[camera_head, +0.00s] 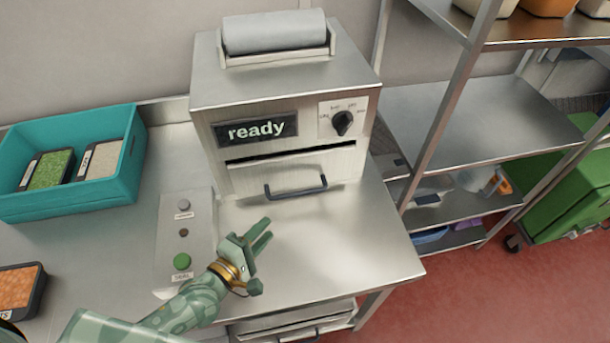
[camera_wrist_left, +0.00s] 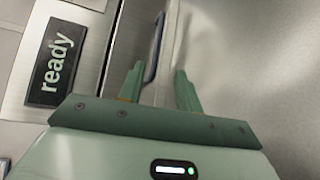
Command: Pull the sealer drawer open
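The sealer (camera_head: 290,95) is a steel box on the steel table, with a "ready" display (camera_head: 256,130) and a black knob. Its drawer (camera_head: 290,172) looks shut, with a dark gap along its top edge and a dark bar handle (camera_head: 296,188) on its front. My left gripper (camera_head: 264,232) is open and empty, in front of the drawer, below and left of the handle in the head view. In the left wrist view, the handle (camera_wrist_left: 155,48) shows beyond the two spread green fingers (camera_wrist_left: 158,85), apart from them. My right gripper is not in view.
A control panel (camera_head: 186,235) with a green button is left of my left gripper. A teal crate (camera_head: 75,195) with filled trays stands at the left, and another tray (camera_head: 18,288) nearer. Steel shelving (camera_head: 470,120) stands at the right. The table right of my gripper is clear.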

